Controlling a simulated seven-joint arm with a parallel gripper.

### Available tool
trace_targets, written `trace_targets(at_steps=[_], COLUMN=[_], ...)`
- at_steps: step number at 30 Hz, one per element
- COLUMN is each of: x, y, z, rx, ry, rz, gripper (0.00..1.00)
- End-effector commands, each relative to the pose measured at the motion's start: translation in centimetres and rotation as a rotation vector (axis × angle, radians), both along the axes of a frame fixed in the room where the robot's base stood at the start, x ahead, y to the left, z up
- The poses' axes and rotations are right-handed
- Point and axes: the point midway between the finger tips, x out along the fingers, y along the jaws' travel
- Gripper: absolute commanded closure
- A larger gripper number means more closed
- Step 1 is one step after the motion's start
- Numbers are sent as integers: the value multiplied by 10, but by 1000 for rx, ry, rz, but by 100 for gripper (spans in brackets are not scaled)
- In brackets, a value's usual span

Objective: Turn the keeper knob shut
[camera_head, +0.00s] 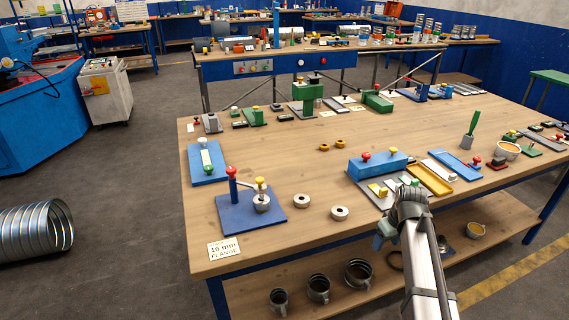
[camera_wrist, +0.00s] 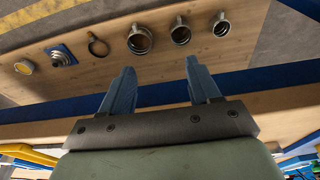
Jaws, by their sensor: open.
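I cannot tell for sure which knob is the keeper knob. A blue plate (camera_head: 262,222) at the table's front left carries a post with a red knob (camera_head: 231,172) and a metal cup-like part with a yellow knob (camera_head: 260,180). Farther right, a blue block (camera_head: 378,168) has a red knob (camera_head: 366,157) and a yellow knob (camera_head: 392,151) on top. My gripper (camera_wrist: 160,68) is open and empty in the wrist view, its two blue fingers well apart. It is by the table's front edge, away from both pairs of knobs. In the head view my arm hides its fingertips.
The wooden table (camera_head: 300,240) is crowded at its right and back. A yellow tray (camera_head: 430,179) lies just behind my arm. The lower shelf (camera_wrist: 100,85) holds several clamps and rings.

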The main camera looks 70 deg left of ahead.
Motion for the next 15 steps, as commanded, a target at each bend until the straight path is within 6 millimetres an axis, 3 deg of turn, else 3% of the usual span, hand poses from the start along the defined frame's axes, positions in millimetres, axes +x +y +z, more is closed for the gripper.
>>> trace_targets(at_steps=[1,6,11,15], x=[-14,-77,-151,-222], y=[25,103,168,213], z=[24,90,151,207], rx=[20,70,111,145], ry=[-12,-5,24,49], rz=[44,215,390,543], gripper=[38,38,38,38])
